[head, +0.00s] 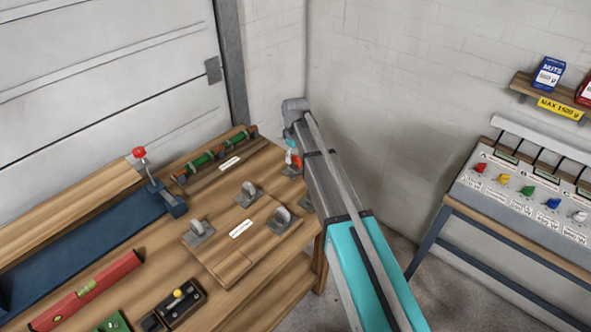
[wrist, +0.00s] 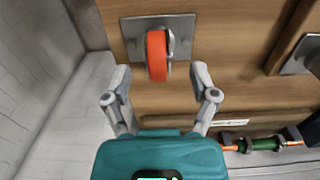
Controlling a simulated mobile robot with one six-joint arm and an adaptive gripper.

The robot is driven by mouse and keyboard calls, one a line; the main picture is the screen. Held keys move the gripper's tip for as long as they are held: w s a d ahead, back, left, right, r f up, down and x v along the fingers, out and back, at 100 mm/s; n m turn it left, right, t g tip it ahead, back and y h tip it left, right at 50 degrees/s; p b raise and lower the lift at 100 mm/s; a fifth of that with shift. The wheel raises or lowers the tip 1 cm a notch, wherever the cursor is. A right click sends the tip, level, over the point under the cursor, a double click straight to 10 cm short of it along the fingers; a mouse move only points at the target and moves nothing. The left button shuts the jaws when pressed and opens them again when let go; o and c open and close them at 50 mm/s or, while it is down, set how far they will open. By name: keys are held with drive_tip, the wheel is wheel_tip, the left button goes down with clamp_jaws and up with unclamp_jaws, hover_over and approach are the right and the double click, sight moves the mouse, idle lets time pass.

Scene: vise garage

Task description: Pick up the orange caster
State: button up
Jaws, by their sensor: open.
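The orange caster (wrist: 157,55) has an orange wheel and a grey metal plate, and shows in the wrist view at top centre, on the wooden bench. In the head view only a small part of the orange caster (head: 293,160) shows beside my arm, which hides the rest. My gripper (wrist: 159,78) is open and empty in the wrist view, its two fingers apart. The fingertips lie on either side of the wheel's lower end in the picture. I cannot tell whether they touch it.
Grey casters (head: 249,194) stand on the wooden bench (head: 262,270). A green rod (head: 207,160) lies behind them, also in the wrist view. A blue vise bar with a red knob (head: 139,153) and a red level (head: 88,290) are at left. A wall is close on the right.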

sight(296, 157)
drive_tip(key=shift+d+f+b, duration=0.15)
drive_tip(key=shift+f+b, duration=1.15)
drive_tip(key=shift+f, duration=0.3)
clamp_jaws()
